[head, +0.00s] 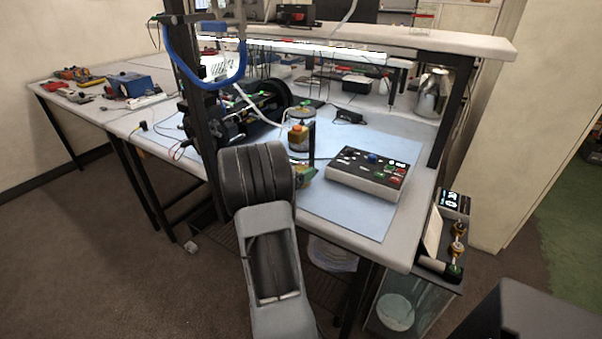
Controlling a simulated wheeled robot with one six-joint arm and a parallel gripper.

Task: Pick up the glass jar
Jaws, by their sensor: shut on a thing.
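A small jar with amber contents (298,139), which looks like the glass jar, shows above the blue mat, just beyond my arm's dark rounded joint. My gripper (308,140) is mostly hidden behind that joint. A dark upright finger shows against the jar's right side. It is shut on the jar. The other finger is hidden. I cannot tell whether the jar's base touches the mat.
A black-topped control box (369,172) with coloured buttons sits to the right on the blue mat (345,213). Dark round machinery (243,112) with cables stands to the left. A raised shelf (440,42) crosses the back. A metal canister (429,94) stands at the right.

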